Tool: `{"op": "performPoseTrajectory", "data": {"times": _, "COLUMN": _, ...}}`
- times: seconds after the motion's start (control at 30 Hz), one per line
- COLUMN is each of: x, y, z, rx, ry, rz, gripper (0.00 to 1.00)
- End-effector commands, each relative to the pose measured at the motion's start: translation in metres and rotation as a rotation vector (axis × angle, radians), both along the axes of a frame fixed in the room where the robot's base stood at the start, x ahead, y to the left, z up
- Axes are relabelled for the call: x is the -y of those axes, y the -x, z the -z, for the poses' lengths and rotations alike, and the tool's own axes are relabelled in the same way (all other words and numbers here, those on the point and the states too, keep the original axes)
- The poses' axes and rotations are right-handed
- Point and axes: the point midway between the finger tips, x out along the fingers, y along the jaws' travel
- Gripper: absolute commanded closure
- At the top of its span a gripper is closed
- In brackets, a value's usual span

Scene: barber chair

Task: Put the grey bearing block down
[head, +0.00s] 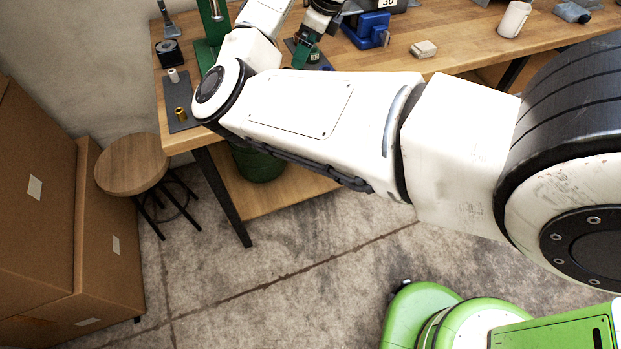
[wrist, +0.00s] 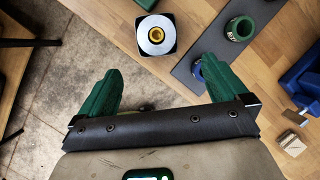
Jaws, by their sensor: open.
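In the wrist view, a dark square block with a pale round face and a brass-coloured centre (wrist: 156,35) appears to be the bearing block. It rests on the wooden bench, close to the bench edge. My gripper (wrist: 160,73) is open, with its green fingers apart on either side below the block and nothing seen held between them. In the head view, my gripper (head: 307,52) is over the bench near the blue vise. The block is not made out there; my arm hides part of the bench.
A grey mat (wrist: 214,50) bears a green ring (wrist: 240,28) and a blue ring (wrist: 197,70) near my right finger. The blue vise (head: 368,31) and a small pale block (head: 424,49) stand to the right. A stool (head: 132,163) and cardboard boxes (head: 35,190) are at the left.

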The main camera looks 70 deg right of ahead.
Motion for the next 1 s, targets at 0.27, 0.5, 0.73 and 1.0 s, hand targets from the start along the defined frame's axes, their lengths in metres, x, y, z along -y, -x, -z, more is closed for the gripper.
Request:
{"op": "performPoseTrajectory", "data": {"times": 0.27, "x": -0.015, "y": 0.022, "z": 0.039, "rx": -0.234, "ry": 0.316, "rz": -0.457, "gripper": 0.0}}
{"op": "performPoseTrajectory", "data": {"times": 0.5, "x": -0.054, "y": 0.021, "z": 0.072, "rx": -0.413, "ry": 0.538, "rz": -0.999, "gripper": 0.0}}
{"op": "performPoseTrajectory", "data": {"times": 0.73, "x": -0.114, "y": 0.02, "z": 0.114, "rx": -0.513, "ry": 0.659, "rz": -1.531, "gripper": 0.0}}
{"op": "performPoseTrajectory", "data": {"times": 1.0, "x": -0.23, "y": 0.048, "z": 0.182, "rx": -0.477, "ry": 0.723, "rz": -2.31, "gripper": 0.0}}
